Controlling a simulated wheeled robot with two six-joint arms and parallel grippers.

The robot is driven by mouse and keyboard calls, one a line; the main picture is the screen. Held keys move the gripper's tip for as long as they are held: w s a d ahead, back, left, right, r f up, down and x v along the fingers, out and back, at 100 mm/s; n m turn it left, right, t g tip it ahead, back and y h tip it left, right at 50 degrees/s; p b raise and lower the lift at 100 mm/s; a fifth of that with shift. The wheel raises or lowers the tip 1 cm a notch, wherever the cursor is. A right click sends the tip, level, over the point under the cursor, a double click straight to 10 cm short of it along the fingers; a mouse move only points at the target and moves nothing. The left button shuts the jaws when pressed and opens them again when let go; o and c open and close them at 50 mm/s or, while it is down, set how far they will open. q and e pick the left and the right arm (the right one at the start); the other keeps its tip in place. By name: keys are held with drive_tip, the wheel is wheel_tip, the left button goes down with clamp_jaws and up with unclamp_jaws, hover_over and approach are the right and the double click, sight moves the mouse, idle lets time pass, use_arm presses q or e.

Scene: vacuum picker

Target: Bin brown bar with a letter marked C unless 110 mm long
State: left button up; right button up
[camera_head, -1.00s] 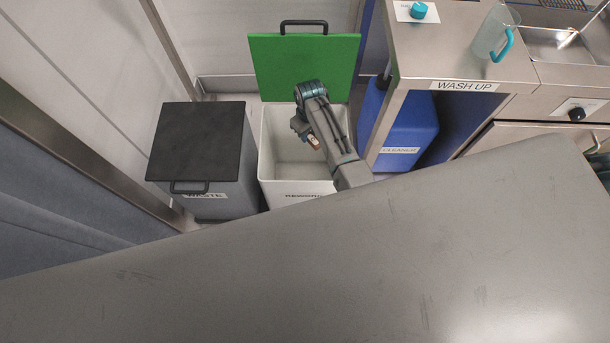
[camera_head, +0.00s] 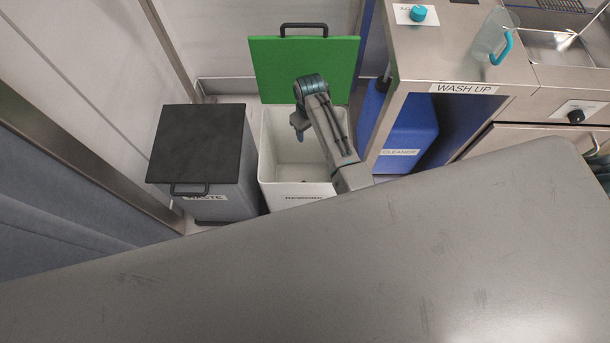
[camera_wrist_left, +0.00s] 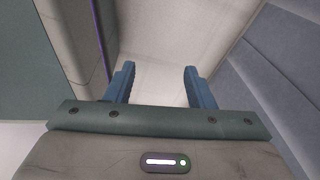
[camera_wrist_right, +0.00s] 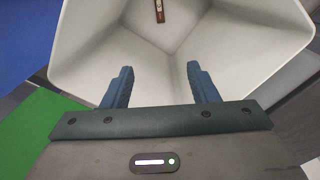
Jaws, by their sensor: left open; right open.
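A brown bar (camera_wrist_right: 159,11) with a pale mark lies inside the white bin; the letter on it is too small to read. The white bin (camera_head: 297,190) has a label that seems to read REWORK, partly cut off by the table edge, and its green lid (camera_head: 304,66) stands open. My right gripper (camera_head: 300,136) is over the white bin; in the right wrist view it (camera_wrist_right: 158,84) is open and empty, above the bin's inside, apart from the bar. My left gripper (camera_wrist_left: 160,84) is open and empty in its own wrist view and not in the head view.
A grey bin (camera_head: 215,180) marked WASTE with a shut black lid (camera_head: 197,142) stands left of the white bin. A blue container (camera_head: 407,128) marked CLEANER is to the right, under the WASH UP counter (camera_head: 440,50). The grey table (camera_head: 330,260) in front is bare.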

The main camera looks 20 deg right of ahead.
use_arm(q)
drive_tip(key=shift+s+f, duration=0.35)
drive_tip(key=shift+s, duration=0.55)
use_arm(e)
wheel_tip(320, 180, up, 8)
drive_tip(key=shift+f, duration=0.15)
use_arm(q)
drive_tip(key=shift+w, duration=0.2)
